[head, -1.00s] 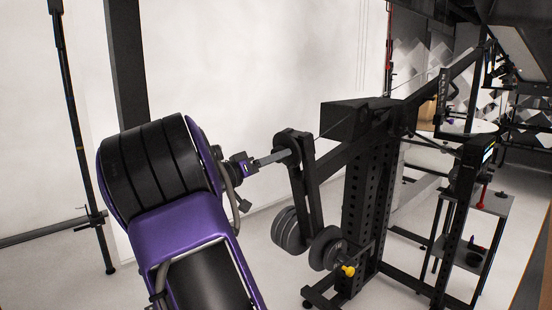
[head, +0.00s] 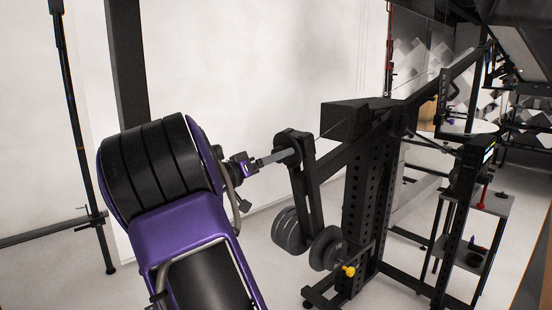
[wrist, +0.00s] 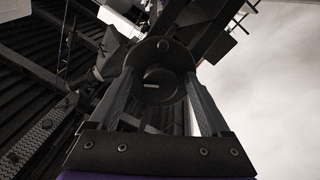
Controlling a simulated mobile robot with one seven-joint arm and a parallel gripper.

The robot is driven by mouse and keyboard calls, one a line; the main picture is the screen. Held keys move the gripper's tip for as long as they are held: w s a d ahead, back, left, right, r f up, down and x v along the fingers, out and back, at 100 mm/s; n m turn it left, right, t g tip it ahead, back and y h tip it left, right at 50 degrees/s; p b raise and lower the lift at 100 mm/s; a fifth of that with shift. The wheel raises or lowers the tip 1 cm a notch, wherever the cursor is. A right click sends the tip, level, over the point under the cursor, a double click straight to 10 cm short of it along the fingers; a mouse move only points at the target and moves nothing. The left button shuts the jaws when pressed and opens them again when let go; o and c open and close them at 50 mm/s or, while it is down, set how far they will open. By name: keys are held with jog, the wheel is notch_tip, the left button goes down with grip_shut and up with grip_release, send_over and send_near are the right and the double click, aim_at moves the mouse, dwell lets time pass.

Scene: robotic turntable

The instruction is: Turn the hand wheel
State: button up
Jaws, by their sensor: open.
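No separate spoked hand wheel stands out. A dark round hub (head: 292,141) sits at the top of a black hanging lever on the weight machine. A dark round disc with a small pale bar across its middle (wrist: 158,84) fills the space between my fingers in the wrist view; it appears to be this hub. My gripper (head: 274,157) reaches toward the hub from the left, its grey fingers extended. In the wrist view my gripper (wrist: 160,100) is open, one finger on each side of the disc. I cannot tell whether the fingers touch it.
The lever (head: 307,195) hangs from the hub, with round weights (head: 289,230) near its lower end. A yellow knob (head: 348,271) sits low on the perforated black upright (head: 363,210). A black post (head: 127,75) stands behind my arm. A shelf stand (head: 468,250) is at right.

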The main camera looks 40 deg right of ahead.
jog(key=a+f, duration=0.2)
jog(key=a, duration=1.5)
jog(key=shift+a, duration=0.15)
jog(key=shift+s, duration=0.1)
dwell(0.5)
jog(key=d+r+n+p, duration=0.1)
jog(key=d+n+p, duration=0.4)
jog(key=n, duration=1)
jog(key=d+r+n+y+p, duration=0.1)
jog(key=d+n+p, duration=0.4)
jog(key=d+n, duration=0.6)
jog(key=r+n, duration=0.1)
jog(key=n, duration=0.4)
jog(key=shift+d+n+t+p, duration=0.3)
jog(key=shift+d+t, duration=0.05)
jog(key=shift+t, duration=0.05)
